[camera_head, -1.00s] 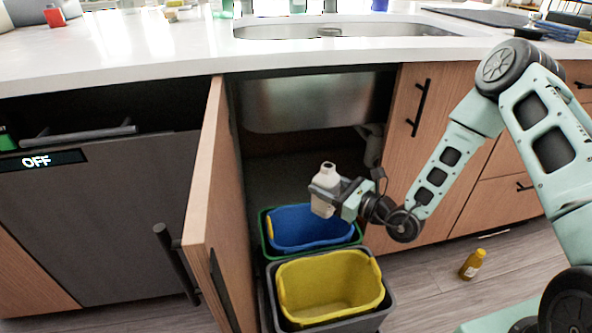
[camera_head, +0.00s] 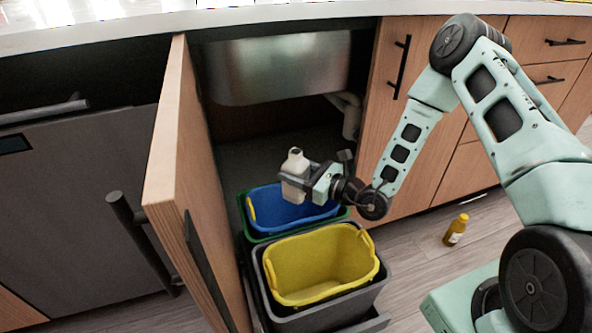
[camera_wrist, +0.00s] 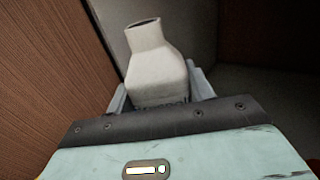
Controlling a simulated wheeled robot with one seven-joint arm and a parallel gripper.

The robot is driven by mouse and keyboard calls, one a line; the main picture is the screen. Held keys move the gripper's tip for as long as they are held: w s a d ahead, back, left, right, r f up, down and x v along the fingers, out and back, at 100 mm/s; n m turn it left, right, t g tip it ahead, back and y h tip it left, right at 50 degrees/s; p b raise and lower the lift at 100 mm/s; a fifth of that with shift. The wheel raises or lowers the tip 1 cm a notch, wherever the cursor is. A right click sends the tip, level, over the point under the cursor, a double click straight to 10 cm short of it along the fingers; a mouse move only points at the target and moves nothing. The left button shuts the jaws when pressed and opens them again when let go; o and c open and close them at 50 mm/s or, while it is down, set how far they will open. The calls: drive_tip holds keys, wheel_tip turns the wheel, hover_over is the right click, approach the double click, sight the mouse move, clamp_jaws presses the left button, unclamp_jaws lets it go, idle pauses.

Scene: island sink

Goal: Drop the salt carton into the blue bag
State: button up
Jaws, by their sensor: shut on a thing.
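The salt carton (camera_head: 294,176) is whitish with a short neck and dark opening at its top. My gripper (camera_head: 297,180) is shut on it and holds it roughly upright, slightly tilted, over the blue bag (camera_head: 262,207). The blue bag lines a green-rimmed bin in the cabinet under the sink and appears open and empty where I can see in. The carton hides part of the bag. In the wrist view the carton (camera_wrist: 158,75) stands between the finger pads, its lower part hidden by my gripper.
A yellow bin liner (camera_head: 320,265) in a grey bin stands in front of the blue one. The open wooden cabinet door (camera_head: 185,170) stands on the left. The steel sink basin (camera_head: 280,70) hangs above. A small yellow-brown bottle (camera_head: 456,230) stands on the floor at right.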

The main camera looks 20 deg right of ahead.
drive_tip(key=o, duration=1.3)
drive_tip(key=p+v, duration=0.3)
drive_tip(key=v, duration=1.4)
drive_tip(key=shift+s+p, duration=0.15)
drive_tip(key=shift+p, duration=0.25)
drive_tip(key=shift+d+r, duration=0.1)
drive_tip(key=shift+d, duration=0.05)
